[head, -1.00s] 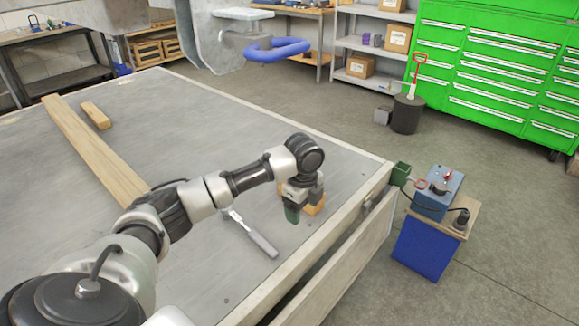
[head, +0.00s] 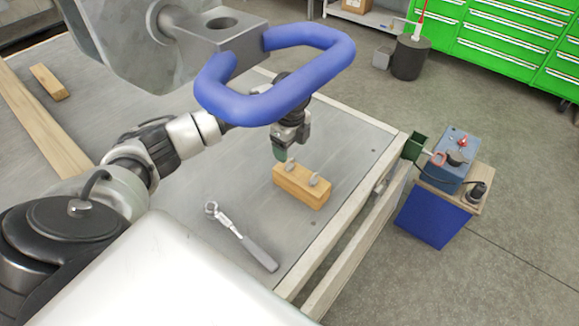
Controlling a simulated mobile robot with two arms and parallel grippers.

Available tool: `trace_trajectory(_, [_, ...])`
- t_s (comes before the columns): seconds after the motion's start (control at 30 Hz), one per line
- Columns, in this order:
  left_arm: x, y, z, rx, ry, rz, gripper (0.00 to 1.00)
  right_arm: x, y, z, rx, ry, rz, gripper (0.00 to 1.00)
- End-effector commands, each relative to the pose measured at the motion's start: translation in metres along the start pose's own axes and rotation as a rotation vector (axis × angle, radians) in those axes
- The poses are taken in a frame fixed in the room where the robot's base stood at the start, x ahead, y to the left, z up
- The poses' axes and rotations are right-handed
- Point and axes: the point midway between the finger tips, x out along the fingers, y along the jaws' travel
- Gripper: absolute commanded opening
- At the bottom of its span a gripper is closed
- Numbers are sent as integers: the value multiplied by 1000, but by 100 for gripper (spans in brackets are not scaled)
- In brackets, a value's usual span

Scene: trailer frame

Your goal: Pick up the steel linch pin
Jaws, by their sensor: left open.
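A wooden block (head: 300,190) lies on the grey table. Two small grey metal pieces stand on its top, one at its left end (head: 291,167) and one near its right end (head: 314,179). One of them may be the steel linch pin; they are too small to tell. My left gripper (head: 284,155) is open, pointing down just behind the block's left end, apart from the metal pieces. Its upper part is partly hidden by the blue loop in front. My right gripper is not in view.
A grey bracket with a blue loop (head: 318,87) hangs large in front of the arm. A ratchet-like tool (head: 245,240) lies on the table (head: 190,235) nearer me. Wooden bars lie at left. A blue box (head: 447,172) stands beyond the right edge.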

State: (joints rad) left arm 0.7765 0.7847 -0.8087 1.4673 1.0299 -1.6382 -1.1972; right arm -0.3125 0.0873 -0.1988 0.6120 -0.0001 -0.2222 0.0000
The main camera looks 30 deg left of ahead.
Motion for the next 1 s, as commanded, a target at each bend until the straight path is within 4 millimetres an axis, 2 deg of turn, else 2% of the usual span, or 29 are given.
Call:
trace_trajectory(0.17, [13,1,0,0,0,0,72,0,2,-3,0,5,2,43])
trace_trajectory(0.33, [37,5,-2,0,0,3,72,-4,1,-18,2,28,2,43])
trace_trajectory(0.5, [58,6,-2,-1,-1,1,72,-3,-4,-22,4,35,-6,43])
trace_trajectory(0.77, [62,5,-2,1,-1,-2,72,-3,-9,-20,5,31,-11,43])
trace_trajectory(0.83, [62,5,-2,0,-1,-2,66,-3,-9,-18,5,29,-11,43])
trace_trajectory(1.0, [62,5,-2,0,-1,-2,40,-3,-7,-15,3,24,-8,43])
